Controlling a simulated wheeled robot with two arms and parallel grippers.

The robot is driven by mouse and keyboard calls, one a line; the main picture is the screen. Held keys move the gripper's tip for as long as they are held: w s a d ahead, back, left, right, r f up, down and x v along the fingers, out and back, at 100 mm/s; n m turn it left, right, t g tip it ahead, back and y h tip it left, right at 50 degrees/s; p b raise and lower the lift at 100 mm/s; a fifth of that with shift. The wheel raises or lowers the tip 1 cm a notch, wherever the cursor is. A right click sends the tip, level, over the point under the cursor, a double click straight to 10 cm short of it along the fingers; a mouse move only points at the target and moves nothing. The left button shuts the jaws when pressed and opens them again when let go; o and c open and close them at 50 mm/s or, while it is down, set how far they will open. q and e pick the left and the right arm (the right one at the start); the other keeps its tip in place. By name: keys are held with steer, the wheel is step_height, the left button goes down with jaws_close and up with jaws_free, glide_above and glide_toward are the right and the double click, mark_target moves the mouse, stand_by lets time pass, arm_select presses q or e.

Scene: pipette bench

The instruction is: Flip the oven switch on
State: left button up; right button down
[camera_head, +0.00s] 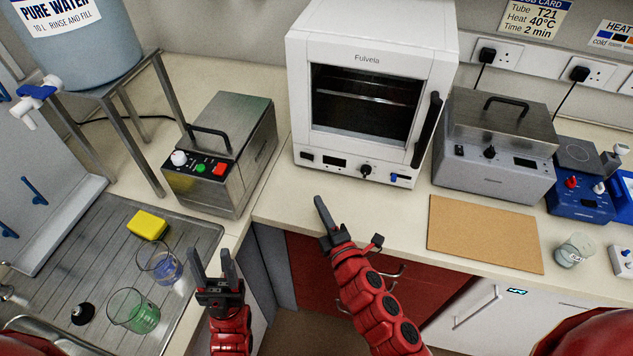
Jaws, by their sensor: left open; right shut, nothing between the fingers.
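The white oven (372,35) stands on the bench at top centre, its dark glass door closed and its black handle at the right. Its lower front panel carries a small dark switch (307,157) at the left, a display (334,162), a black knob (366,170) and a blue part (396,177). The switch's position is too small to tell. My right gripper (319,202) is shut and empty, its tips in front of and below the panel's left part, apart from it. My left gripper (212,257) is open and empty at lower left, beside the sink tray.
A steel bath (240,140) stands left of the oven, and a grey bath (490,175) right of it. A brown board (484,234) lies on the bench at right. Beakers (134,312) and a yellow sponge (147,225) are at left. The bench strip before the oven is clear.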

steer(key=p, duration=0.3)
glide_toward(307, 157)
steer(key=a, duration=0.1)
steer(key=w+a, duration=0.1)
steer(key=a, duration=0.1)
steer(key=shift+w+a+r, duration=0.2)
steer(key=shift+w, duration=0.05)
steer(key=w, duration=0.1)
steer(key=w+d+p, duration=0.1)
steer(key=w, duration=0.1)
steer(key=shift+f, duration=0.1)
steer(key=shift+w+d+p, duration=0.2)
steer(key=shift+w+p, duration=0.15)
steer(key=shift+w, duration=0.15)
steer(key=shift+f, duration=0.1)
